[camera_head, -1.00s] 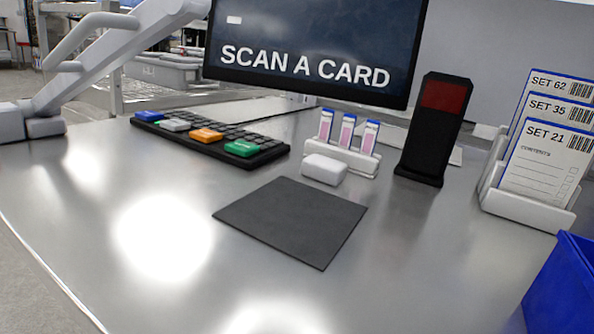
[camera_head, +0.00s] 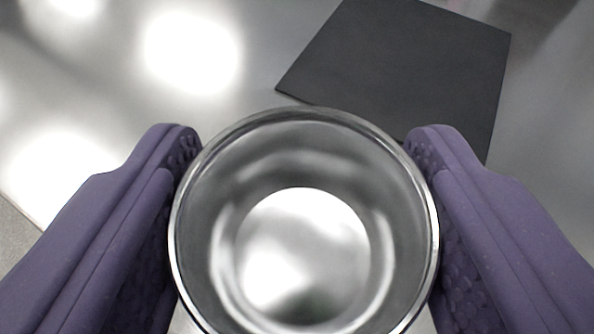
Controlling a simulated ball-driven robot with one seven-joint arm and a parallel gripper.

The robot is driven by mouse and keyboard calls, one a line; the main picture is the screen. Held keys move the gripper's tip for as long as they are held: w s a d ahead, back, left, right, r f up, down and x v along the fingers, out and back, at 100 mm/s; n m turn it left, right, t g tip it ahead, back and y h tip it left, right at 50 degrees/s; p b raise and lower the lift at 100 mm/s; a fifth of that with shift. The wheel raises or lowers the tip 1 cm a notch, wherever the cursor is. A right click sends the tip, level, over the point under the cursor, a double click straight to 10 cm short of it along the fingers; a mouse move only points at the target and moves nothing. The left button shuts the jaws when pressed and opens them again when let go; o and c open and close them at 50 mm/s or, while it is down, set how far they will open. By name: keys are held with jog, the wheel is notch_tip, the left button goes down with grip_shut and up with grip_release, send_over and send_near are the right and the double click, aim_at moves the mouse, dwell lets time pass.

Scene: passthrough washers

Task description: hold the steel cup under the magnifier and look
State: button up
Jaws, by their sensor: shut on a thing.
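A round, shiny steel cup (camera_head: 392,210) fills the lower middle of the head camera view, its open mouth facing the camera. I see down into it, and it looks empty. My gripper (camera_head: 305,160) has purple padded fingers on the left and right sides of the cup, shut on it. The bottom edge of the picture cuts off the near part of the rim. The magnifier is not in view. How high the cup is above the table cannot be told.
A dark square mat (camera_head: 410,60) lies flat on the steel table (camera_head: 120,90) beyond the cup, to the upper right. The table's edge shows at the far left. The table left of the mat is clear, with bright light reflections.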

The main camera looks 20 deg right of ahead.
jog(key=w+d+b, duration=0.1)
jog(key=w+d, duration=0.2)
jog(key=d, duration=0.1)
jog(key=w+d+b, duration=0.2)
jog(key=w+d, duration=0.1)
jog(key=d, duration=0.2)
jog(key=w+d+b, duration=0.1)
jog(key=w+d, duration=0.2)
jog(key=d, duration=0.1)
jog(key=shift+w+d, duration=0.25)
jog(key=shift+w, duration=0.15)
dwell(1.4)
